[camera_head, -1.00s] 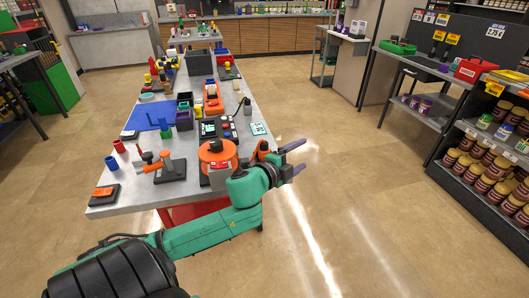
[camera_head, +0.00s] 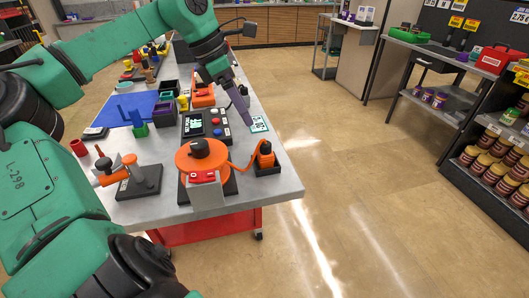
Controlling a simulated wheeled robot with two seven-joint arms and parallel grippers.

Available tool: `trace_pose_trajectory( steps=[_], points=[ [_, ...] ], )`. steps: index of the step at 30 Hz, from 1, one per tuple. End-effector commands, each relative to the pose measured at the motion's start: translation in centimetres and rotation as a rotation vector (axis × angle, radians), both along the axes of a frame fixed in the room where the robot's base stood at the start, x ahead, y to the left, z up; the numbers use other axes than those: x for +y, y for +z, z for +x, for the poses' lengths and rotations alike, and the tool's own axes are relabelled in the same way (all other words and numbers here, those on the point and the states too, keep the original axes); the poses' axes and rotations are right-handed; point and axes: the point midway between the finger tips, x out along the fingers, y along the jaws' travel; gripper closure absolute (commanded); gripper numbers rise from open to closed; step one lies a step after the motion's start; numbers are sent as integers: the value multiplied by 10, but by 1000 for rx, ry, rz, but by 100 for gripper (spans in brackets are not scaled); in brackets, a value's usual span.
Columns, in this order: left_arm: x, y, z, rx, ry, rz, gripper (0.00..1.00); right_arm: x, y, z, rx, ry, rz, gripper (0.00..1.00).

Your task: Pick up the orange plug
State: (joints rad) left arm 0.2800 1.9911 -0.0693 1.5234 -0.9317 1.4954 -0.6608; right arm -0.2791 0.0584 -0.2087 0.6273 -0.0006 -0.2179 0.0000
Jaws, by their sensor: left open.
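The orange plug (camera_head: 265,153) stands upright in a small black base (camera_head: 267,168) near the right edge of the grey table. An orange cord (camera_head: 240,168) runs from it to the round orange pump (camera_head: 204,158) on its left. My left gripper (camera_head: 243,110) hangs above the table beyond the plug, its purple fingers pointing down. It is open, apart from the plug, with nothing seen between the fingers. My right gripper is out of view.
A black control box (camera_head: 204,127) with a small screen sits behind the pump. A printed card (camera_head: 259,124) lies near the gripper. An orange-handled clamp (camera_head: 135,178) stands left of the pump. Open floor (camera_head: 340,190) lies right of the table (camera_head: 222,223).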

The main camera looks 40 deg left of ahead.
Motion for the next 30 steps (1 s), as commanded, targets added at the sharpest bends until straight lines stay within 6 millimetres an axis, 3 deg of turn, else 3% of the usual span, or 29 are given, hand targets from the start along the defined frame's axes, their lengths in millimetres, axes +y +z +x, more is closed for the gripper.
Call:
trace_pose_trajectory(
  steps=[8,18,27,28,30],
  points=[
    [-18,-62,21,6,-3,-6,18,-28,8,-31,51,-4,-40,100],
    [-33,-113,34,6,-3,-7,18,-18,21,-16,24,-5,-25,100],
    [-35,-125,39,1,-2,-8,18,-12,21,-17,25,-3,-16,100],
    [-35,-124,39,1,-2,-8,21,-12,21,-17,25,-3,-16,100],
    [-35,-124,39,1,-2,-8,48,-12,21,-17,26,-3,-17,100]
  ],
)
